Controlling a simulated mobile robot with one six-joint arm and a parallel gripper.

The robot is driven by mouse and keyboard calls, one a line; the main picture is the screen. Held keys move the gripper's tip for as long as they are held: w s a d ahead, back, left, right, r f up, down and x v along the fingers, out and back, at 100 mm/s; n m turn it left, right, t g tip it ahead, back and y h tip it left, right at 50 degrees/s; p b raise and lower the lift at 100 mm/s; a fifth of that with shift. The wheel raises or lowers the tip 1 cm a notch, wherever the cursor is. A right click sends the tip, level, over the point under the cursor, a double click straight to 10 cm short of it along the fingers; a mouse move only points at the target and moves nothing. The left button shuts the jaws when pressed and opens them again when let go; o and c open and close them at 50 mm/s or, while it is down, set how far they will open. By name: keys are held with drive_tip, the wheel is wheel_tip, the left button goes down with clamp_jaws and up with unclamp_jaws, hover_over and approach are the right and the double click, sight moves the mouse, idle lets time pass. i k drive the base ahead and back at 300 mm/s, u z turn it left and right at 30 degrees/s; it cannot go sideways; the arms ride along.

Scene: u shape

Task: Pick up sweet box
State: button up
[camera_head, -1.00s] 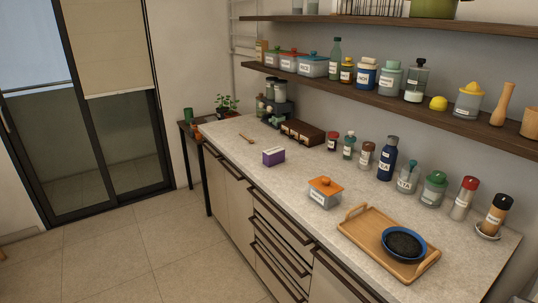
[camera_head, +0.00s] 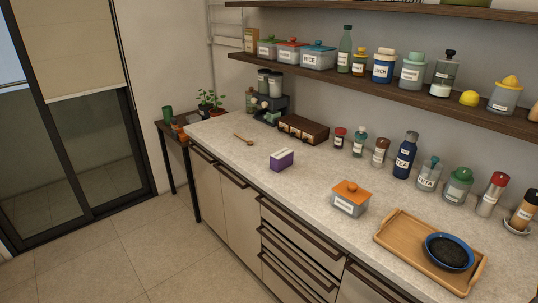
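Two small boxes stand on the counter (camera_head: 232,152), and I cannot tell from their labels which is the sweet box. One is a grey container with an orange lid and knob (camera_head: 351,198), with a white label on its front, near the counter's front edge. The other is a small purple box with a white top (camera_head: 282,159), farther back to the left. Both stand upright with open counter around them. My gripper is not in view.
A wooden tray (camera_head: 392,240) with a blue bowl (camera_head: 449,251) lies right of the orange-lidded container. Jars and bottles, including a blue bottle (camera_head: 404,156), line the wall side. A shelf (camera_head: 390,92) hangs above. A wooden spoon (camera_head: 243,139) lies farther left. Floor (camera_head: 120,260) is free at left.

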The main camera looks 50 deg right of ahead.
sight(284, 158)
drive_tip(key=u, duration=0.05)
drive_tip(key=i, duration=0.85)
drive_tip(key=u, duration=0.2)
